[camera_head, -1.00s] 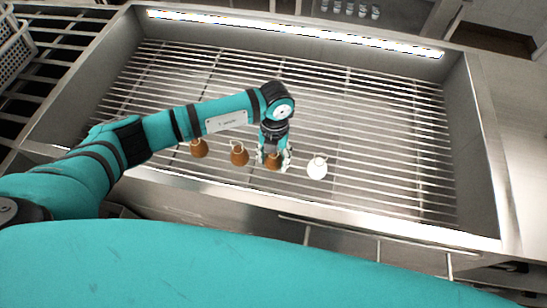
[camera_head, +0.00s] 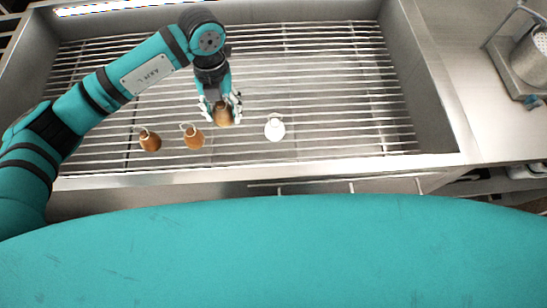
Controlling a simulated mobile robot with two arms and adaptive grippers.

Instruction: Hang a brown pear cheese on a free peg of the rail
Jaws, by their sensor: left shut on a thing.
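My left gripper (camera_head: 221,106) is shut on a brown pear cheese (camera_head: 223,116), over the wire grid of the steel basin. Its fingers cover both sides of the cheese. Two more brown pear cheeses stand to the left of it, one near (camera_head: 193,138) and one farther left (camera_head: 150,141), each with a pale loop of string at its top. A white pear cheese (camera_head: 275,129) with a loop stands to the right of the gripper. My right gripper is not in view.
The steel basin (camera_head: 428,75) has raised walls around the grid (camera_head: 340,90), whose right part is clear. On the counter at the right stands a metal stand with a perforated cylinder (camera_head: 538,55). Bars (camera_head: 320,186) run below the basin's front edge.

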